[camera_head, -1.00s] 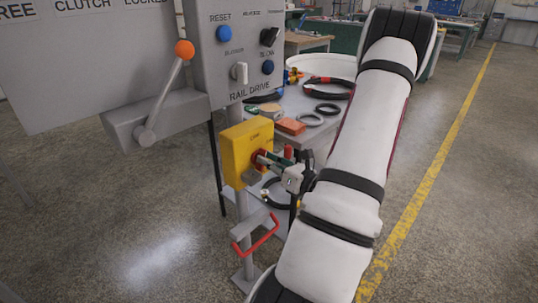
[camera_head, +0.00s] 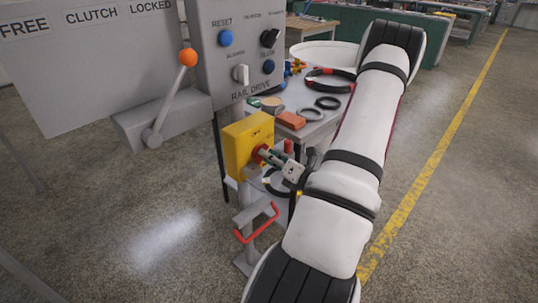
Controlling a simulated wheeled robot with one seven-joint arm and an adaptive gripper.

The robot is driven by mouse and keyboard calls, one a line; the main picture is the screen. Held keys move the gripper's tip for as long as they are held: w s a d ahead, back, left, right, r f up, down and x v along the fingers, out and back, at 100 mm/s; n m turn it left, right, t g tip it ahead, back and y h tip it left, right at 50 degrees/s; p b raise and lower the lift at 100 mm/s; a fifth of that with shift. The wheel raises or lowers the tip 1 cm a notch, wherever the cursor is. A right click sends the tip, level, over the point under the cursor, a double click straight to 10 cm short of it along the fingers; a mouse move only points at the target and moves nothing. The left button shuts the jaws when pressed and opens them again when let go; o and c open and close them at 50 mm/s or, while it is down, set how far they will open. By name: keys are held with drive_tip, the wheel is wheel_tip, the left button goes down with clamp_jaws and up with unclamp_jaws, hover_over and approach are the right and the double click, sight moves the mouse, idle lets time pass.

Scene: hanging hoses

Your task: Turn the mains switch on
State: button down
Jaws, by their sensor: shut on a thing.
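The mains switch is a yellow box (camera_head: 241,149) on a grey post, with a red rotary knob (camera_head: 259,153) on its right-hand face. My gripper (camera_head: 267,155) is at the knob, its fingers shut on it. The fingers and the view angle hide part of the knob, so its exact turn position cannot be read. The small lettering on the box is too small to read.
A grey rail drive panel (camera_head: 215,75) with buttons stands above the box. A lever with an orange ball (camera_head: 188,57) is at its left. A red handle (camera_head: 257,225) sits below. A table (camera_head: 315,133) with hoses and rings is behind my arm.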

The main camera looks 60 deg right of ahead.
drive_tip(key=c, duration=1.6)
unclamp_jaws()
drive_tip(key=shift+c, duration=0.2)
drive_tip(key=v, duration=1.2)
